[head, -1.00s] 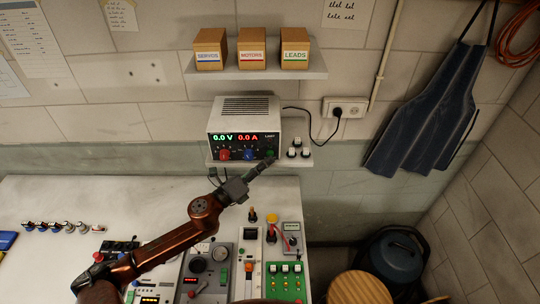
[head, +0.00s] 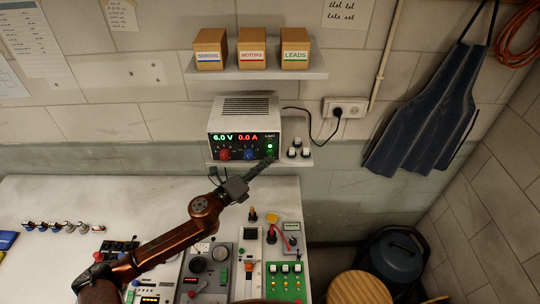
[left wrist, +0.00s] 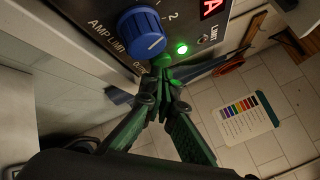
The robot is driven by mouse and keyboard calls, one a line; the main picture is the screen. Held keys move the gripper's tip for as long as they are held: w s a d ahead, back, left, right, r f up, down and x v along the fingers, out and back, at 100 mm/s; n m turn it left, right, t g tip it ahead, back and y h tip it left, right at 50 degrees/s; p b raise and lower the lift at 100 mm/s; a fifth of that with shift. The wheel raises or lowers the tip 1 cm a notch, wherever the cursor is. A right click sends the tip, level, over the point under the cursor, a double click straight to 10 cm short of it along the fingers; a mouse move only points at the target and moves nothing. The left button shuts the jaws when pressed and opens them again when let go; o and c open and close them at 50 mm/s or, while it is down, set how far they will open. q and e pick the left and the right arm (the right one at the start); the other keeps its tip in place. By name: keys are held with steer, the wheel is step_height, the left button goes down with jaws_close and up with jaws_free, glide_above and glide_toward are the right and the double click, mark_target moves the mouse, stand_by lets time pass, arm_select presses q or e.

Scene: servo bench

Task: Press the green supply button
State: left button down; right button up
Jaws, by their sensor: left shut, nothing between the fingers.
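The power supply (head: 243,108) stands on a small wall shelf, and its display reads 6.0 V and 0.0 A. A small green light (left wrist: 182,48) glows on its panel. The green button (left wrist: 162,60) is beside that light in the left wrist view, partly hidden behind my fingertips. My left gripper (head: 269,162) is shut and empty. It also shows in the left wrist view (left wrist: 162,77), with its tips at the button; I cannot tell whether they touch it. My right gripper is not in view.
A blue knob (left wrist: 142,32) is close to my fingertips, and a red knob (head: 225,153) is farther left. Several white-topped pieces (head: 298,150) stand on the shelf's right end. Below is a white bench (head: 60,195) with instruments.

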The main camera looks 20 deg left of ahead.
arm_select(q)
steer(key=shift+w+a, duration=0.1)
steer(key=shift+w, duration=0.15)
steer(key=shift+r, duration=0.1)
steer(key=shift+s, duration=0.4)
steer(key=s+d+p, duration=0.2)
steer(key=s, duration=0.3)
steer(key=shift+s, duration=0.35)
steer(key=shift+a, duration=0.15)
stand_by(0.3)
